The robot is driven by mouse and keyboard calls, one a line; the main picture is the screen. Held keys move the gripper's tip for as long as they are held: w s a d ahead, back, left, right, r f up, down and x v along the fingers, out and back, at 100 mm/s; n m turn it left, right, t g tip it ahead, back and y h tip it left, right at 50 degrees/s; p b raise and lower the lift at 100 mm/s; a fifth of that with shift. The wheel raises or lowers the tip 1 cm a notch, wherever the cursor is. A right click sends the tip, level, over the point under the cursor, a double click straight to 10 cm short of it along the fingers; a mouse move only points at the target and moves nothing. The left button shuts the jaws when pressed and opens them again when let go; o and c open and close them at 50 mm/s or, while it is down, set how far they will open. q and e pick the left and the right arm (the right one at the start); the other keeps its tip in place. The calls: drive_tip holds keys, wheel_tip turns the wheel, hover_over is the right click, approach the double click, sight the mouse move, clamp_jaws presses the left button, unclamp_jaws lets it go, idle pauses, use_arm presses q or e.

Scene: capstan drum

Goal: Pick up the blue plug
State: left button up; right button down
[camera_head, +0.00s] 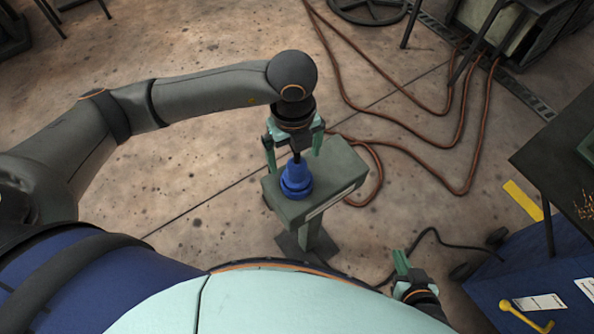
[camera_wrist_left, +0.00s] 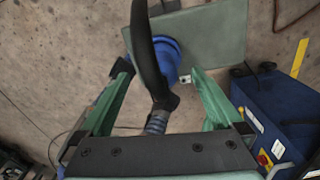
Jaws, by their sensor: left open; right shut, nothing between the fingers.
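The blue plug (camera_head: 296,182) stands upright on the flat top of a grey-green pedestal (camera_head: 338,172). My left gripper (camera_head: 295,152) is open above it, its green fingers spread to either side of the plug's upper part. In the left wrist view the plug (camera_wrist_left: 169,62) shows between the fingers (camera_wrist_left: 158,80), partly hidden by a dark curved piece (camera_wrist_left: 147,50). I cannot tell whether either finger touches the plug. My right gripper (camera_head: 401,264) is shut and empty, low at the right, well apart from the plug.
Brown hoses (camera_head: 440,141) lie across the floor behind and right of the pedestal. A blue cart (camera_head: 520,285) with a yellow handle stands at lower right, with a dark table (camera_head: 560,155) above it. The floor left of the pedestal is clear.

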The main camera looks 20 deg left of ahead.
use_arm(q)
drive_tip(key=shift+d+f, duration=0.15)
drive_tip(key=shift+f, duration=1.4)
drive_tip(key=shift+d+f, duration=0.1)
drive_tip(key=shift+f, duration=1.45)
drive_tip(key=shift+c, duration=0.4)
drive_tip(key=shift+r, duration=0.1)
drive_tip(key=c, duration=1.5)
